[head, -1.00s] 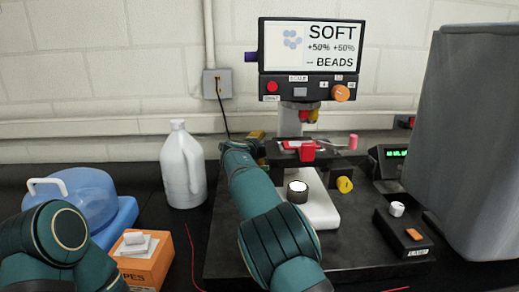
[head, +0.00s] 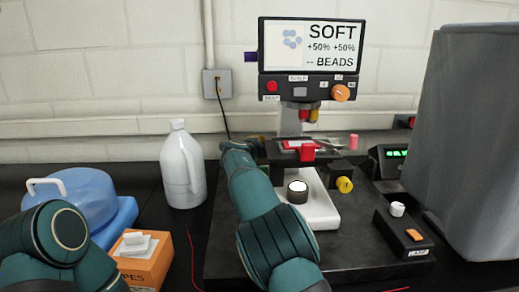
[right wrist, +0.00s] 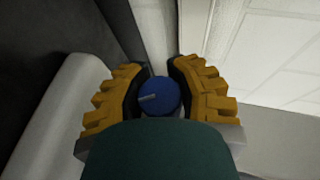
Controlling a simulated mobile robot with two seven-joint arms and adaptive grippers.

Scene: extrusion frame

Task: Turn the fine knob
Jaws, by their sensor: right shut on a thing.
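The microscope (head: 290,118) stands on a black base, with a screen (head: 312,46) on top reading "SOFT", "+50% +50%" and "-- BEADS". A round blue knob (right wrist: 160,97) with a short pale mark on its face sits between the yellow fingers of my right gripper (right wrist: 158,67) in the right wrist view. The fingers are shut on it from both sides. In the head view my right arm reaches to the left side of the microscope, and its wrist hides the knob and most of the fingers. My left gripper is out of view; only part of the left arm shows.
A white jug (head: 182,168) stands left of my right arm. A yellow knob (head: 345,185), a lamp control box (head: 402,233) and a large grey cover (head: 470,140) are on the right.

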